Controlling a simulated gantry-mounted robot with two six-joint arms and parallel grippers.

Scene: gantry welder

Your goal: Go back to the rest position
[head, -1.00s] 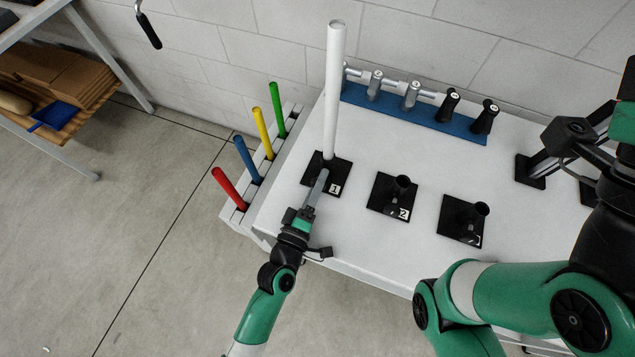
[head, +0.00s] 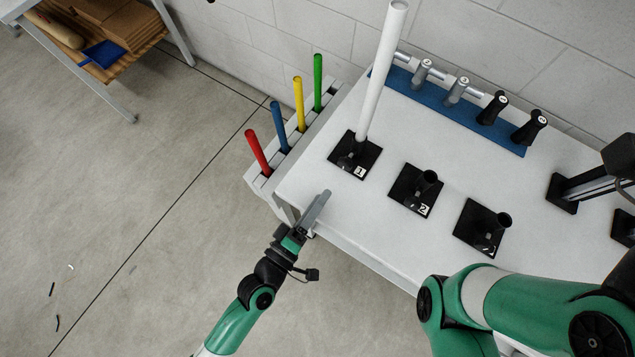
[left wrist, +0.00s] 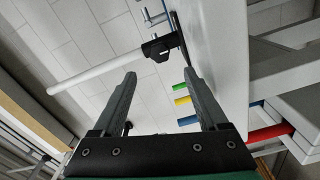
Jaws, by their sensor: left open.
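My left gripper (head: 318,207) is open in the head view, off the front left edge of the white table (head: 330,215). In the left wrist view its two fingers (left wrist: 160,75) stand apart with nothing between them. A long white tube (head: 382,70) stands in the black holder marked 1 (head: 343,152), apart from the gripper. It also shows in the left wrist view (left wrist: 95,70). My right arm (head: 520,300) comes in from the right; its gripper end is too cut off and dark at the right edge to read.
Black holders 2 (head: 405,200) and 3 (head: 475,243) stand empty on the table. Red (head: 258,152), blue (head: 279,127), yellow (head: 299,103) and green (head: 318,82) rods stand in a rack at the left. A blue strip (head: 440,113) holds several fittings at the back.

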